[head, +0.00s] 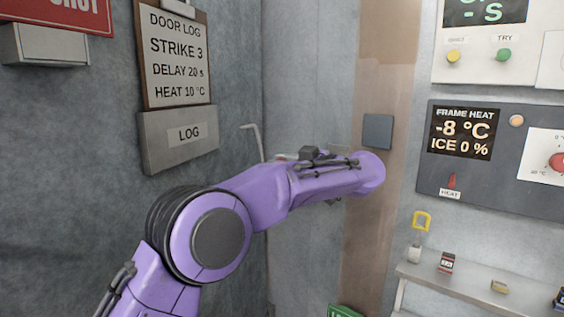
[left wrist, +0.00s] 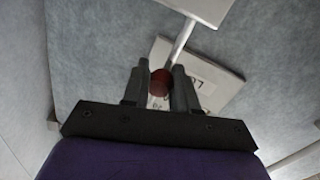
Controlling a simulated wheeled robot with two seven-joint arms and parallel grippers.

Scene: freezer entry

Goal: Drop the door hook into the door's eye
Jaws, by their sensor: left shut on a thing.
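The door hook (head: 256,141) is a thin grey bent rod in the head view, standing against the wall corner just left of my left arm's far end. In the left wrist view a pale metal rod (left wrist: 181,40) runs up from a dark red knob (left wrist: 160,82). My left gripper (left wrist: 160,88) is shut on this knob, one finger on each side. In the head view my purple left arm hides most of that gripper. I cannot make out the door's eye in either view. My right gripper is not in view.
A door log board (head: 177,55) and a grey LOG box (head: 180,137) hang on the left wall. A dark square plate (head: 377,131) sits on the brown strip. A heat panel (head: 495,155) and a shelf with small items (head: 480,283) are at right.

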